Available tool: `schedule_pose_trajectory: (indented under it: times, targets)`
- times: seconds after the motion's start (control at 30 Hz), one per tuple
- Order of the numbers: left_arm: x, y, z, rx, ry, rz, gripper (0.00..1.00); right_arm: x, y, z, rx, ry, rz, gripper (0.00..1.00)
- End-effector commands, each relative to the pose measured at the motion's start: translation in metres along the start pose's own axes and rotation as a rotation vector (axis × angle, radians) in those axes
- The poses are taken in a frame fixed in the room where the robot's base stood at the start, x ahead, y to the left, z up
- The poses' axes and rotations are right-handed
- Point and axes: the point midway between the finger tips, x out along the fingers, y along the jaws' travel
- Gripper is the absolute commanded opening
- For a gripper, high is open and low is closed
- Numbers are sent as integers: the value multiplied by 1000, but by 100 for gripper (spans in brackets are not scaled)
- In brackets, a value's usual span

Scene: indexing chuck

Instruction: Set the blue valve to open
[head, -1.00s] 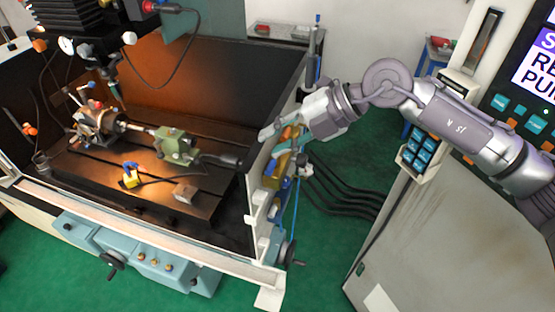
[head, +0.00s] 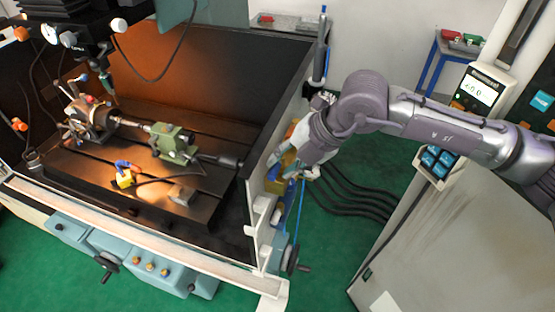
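My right gripper (head: 303,158) is at the fittings on the outer right side of the machine enclosure, pointing down and left. Its fingers are small and partly hidden, so I cannot tell whether they are open or touching anything. A small blue part (head: 291,181) shows just below it, beside a yellow body (head: 278,180); the handle's position is not clear. Another blue lever (head: 122,164) sits on a yellow block (head: 126,179) on the table inside the machine. I cannot tell for certain which blue part is the valve. My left gripper is out of view.
The indexing chuck (head: 92,115) and a green tailstock (head: 175,145) stand on the machine table. A control cabinet (head: 415,240) is at right. Black cables (head: 350,195) run across the green floor between it and the machine. A handwheel (head: 290,260) projects below the fittings.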

Motion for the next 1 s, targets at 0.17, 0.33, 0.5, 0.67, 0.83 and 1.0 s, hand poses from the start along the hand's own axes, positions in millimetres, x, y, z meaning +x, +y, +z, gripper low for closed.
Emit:
schedule_pose_trajectory:
  times: [0.17,0.33,0.5,0.67,0.83,1.0]
  targets:
    - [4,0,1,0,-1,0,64,10,-3,-7,1,0,2,30]
    - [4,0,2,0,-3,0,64,11,-3,-8,1,-1,2,30]
    - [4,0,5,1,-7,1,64,11,-3,-7,1,0,2,21]
    - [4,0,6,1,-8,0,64,11,-3,-7,2,0,2,0]
    - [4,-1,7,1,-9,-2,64,11,-4,-7,1,1,1,0]
    - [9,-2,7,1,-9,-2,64,12,-6,-7,-20,17,1,0]
